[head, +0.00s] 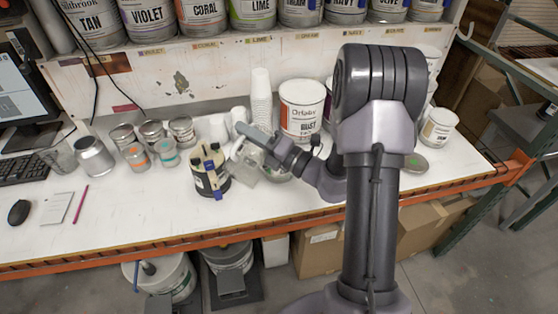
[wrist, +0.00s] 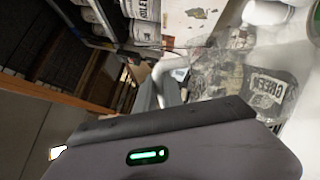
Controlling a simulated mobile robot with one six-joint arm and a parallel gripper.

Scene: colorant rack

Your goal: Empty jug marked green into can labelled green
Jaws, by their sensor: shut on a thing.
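A clear, greyish jug (head: 245,160) is at my gripper (head: 262,140), over the middle of the bench in the head view. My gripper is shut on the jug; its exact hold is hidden. A can labelled GREEN (wrist: 145,10) shows at the top of the wrist view. No pouring stream is visible.
Small cans and cups (head: 150,135) stand to the left. A stack of white cups (head: 261,95) and a big white tub (head: 301,108) stand behind the jug. A shelf of labelled cans (head: 200,20) runs above. Bench space (head: 130,215) at the front left is clear.

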